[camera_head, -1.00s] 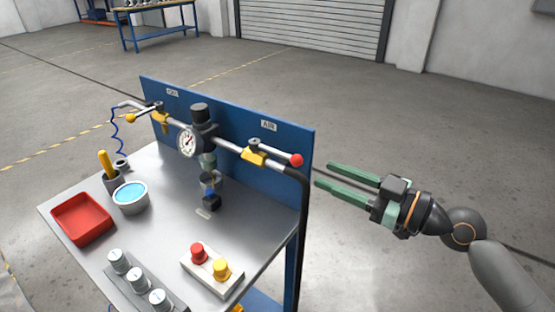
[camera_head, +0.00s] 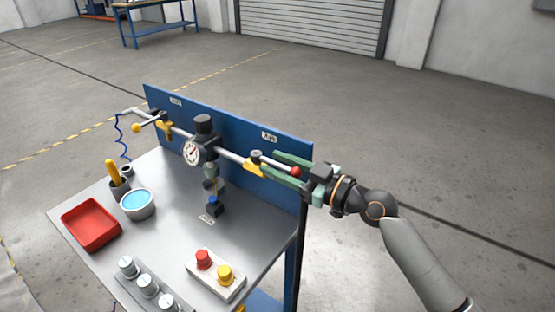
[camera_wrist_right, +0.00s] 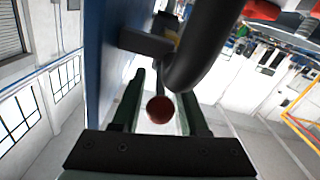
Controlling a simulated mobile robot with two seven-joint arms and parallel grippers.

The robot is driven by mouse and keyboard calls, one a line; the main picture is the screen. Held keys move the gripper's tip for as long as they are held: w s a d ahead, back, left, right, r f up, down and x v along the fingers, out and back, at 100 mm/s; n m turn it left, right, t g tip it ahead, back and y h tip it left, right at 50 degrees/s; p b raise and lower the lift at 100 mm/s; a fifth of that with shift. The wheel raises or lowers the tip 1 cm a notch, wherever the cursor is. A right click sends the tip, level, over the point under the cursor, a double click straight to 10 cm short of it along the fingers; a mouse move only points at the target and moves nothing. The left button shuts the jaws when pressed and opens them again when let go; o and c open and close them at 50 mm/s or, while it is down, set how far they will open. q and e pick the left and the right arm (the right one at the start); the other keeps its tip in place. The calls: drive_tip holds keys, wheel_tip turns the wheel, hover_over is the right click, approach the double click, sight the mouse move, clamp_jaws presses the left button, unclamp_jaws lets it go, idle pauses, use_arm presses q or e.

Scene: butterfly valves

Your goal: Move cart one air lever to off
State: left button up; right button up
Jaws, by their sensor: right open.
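The air lever (camera_head: 275,162) is a light bar with a red ball end (camera_head: 295,171). It lies along the pipe on the yellow valve body (camera_head: 253,167), below the AIR label (camera_head: 269,137) on the cart's blue back panel. My right gripper (camera_head: 290,168) reaches in from the right with its green fingers open, one on each side of the ball end. In the right wrist view the red ball (camera_wrist_right: 160,109) sits between the two fingers, with a gap visible on each side. My left gripper is not in view.
The steel cart top (camera_head: 165,205) holds a red tray (camera_head: 90,224), a bowl of blue liquid (camera_head: 137,203), a red and yellow button box (camera_head: 216,274) and several knobs. A dark hose passes close to my right gripper.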

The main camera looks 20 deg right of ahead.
drive_tip(key=shift+w+a, duration=0.1)
drive_tip(key=shift+w, duration=0.05)
clamp_jaws()
idle(1.4)
